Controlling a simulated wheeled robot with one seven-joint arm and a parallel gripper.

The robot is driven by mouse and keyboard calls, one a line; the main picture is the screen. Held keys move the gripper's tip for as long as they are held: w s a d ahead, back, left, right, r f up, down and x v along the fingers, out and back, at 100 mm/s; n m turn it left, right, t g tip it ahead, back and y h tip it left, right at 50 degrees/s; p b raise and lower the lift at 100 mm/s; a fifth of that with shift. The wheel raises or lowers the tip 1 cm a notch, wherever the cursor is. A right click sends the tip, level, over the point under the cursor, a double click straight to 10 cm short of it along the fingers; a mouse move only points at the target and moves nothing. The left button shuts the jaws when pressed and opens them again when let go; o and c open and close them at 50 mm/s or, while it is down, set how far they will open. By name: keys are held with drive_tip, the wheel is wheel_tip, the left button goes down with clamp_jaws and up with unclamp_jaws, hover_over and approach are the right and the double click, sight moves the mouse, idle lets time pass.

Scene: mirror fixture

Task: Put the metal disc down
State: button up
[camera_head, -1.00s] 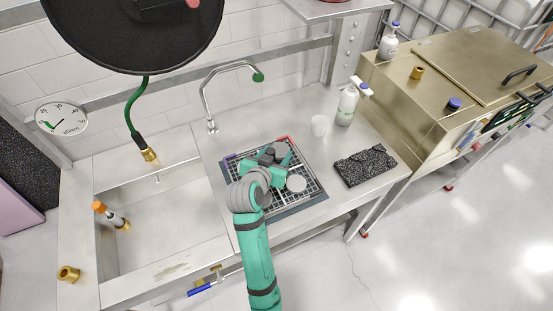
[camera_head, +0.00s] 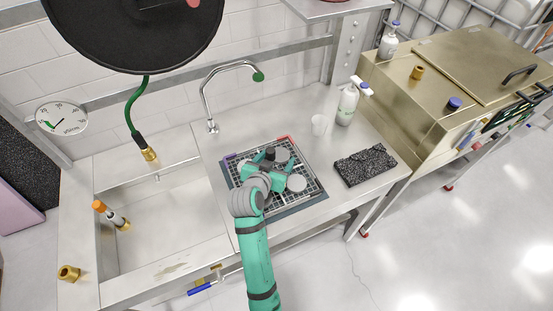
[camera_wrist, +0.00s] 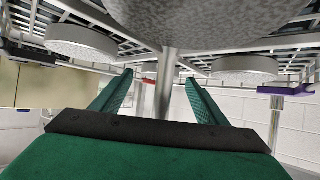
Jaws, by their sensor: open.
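In the wrist view, which looks upside down, a large grey speckled metal disc (camera_wrist: 210,18) sits close to the camera with its thin stem (camera_wrist: 166,85) between my two green fingers. My gripper (camera_wrist: 159,78) is open, with a finger on either side of the stem and gaps beside it. Two more discs show on the left (camera_wrist: 82,40) and right (camera_wrist: 245,66). In the head view my gripper (camera_head: 267,168) is over the black grid rack (camera_head: 310,200), with one disc (camera_head: 296,183) to its right and one (camera_head: 281,155) behind it. The disc at the fingers is largely hidden there.
A sink (camera_head: 165,225) lies to the left, with a curved tap (camera_head: 208,105) behind. The rack has a purple corner (camera_wrist: 286,91).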

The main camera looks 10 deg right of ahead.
drive_tip(key=v, duration=1.1)
drive_tip(key=shift+a+r, duration=0.15)
drive_tip(key=shift+s+r, duration=0.25)
drive_tip(key=shift+s, duration=0.2)
drive_tip(key=shift+w, duration=0.1)
